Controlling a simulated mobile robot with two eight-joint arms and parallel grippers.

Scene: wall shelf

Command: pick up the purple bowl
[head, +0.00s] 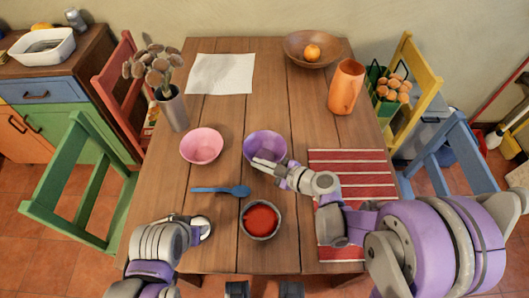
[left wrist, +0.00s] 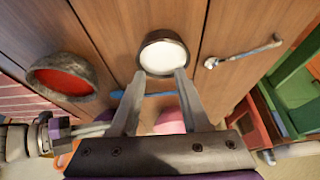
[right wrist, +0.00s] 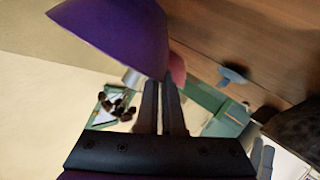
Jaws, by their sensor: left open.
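The purple bowl (head: 265,143) is near the middle of the wooden table, right of the pink bowl (head: 202,147). My right gripper (head: 262,164) is at the bowl's near rim. In the right wrist view the purple bowl (right wrist: 115,35) fills the upper left. There the fingers of my right gripper (right wrist: 160,88) are close together, with their tips at the bowl's rim, and appear shut on it. My left gripper (left wrist: 156,78) is open and empty. In the left wrist view a small cup with a white inside (left wrist: 164,56) shows just beyond its fingertips.
A bowl with red contents (head: 261,220) and a blue spoon (head: 222,191) lie between my arms. A striped mat (head: 352,164) is on the right. A vase of flowers (head: 172,108), paper (head: 222,74), an orange vase (head: 346,87) and a fruit bowl (head: 300,52) stand farther back.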

